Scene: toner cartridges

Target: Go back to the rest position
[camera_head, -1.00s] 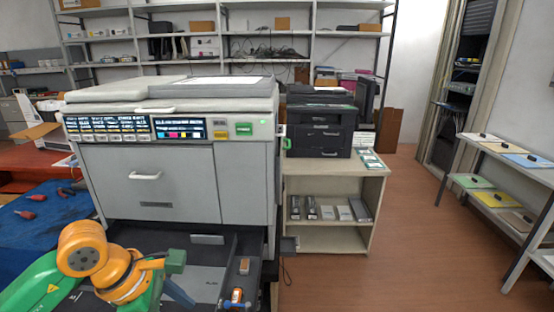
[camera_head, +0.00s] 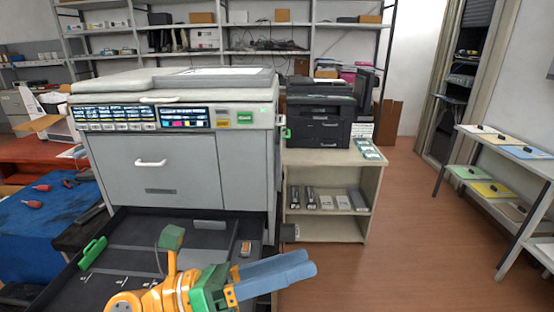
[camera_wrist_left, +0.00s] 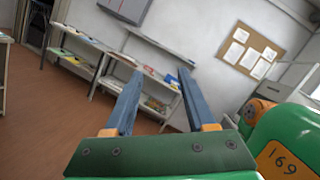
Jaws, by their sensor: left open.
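My left gripper (camera_head: 309,263) is in the lower middle of the head view, in front of the large printer (camera_head: 190,160). Its blue-grey fingers point right, past the right side of the printer's open drawer (camera_head: 130,228). In the left wrist view the fingers (camera_wrist_left: 160,73) stand apart with nothing between them. A green-handled piece (camera_head: 92,252) lies at the drawer's left, and a small brown-topped piece (camera_head: 245,248) at its right. My left arm hides part of the drawer. My right gripper does not show.
A low cabinet (camera_head: 336,237) on the right holds a black printer (camera_head: 320,112) and several cartridges (camera_head: 327,202). A blue-covered table (camera_head: 40,215) with red-handled tools is at the left. A shelf with coloured folders (camera_head: 490,188) stands far right. The floor between is clear.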

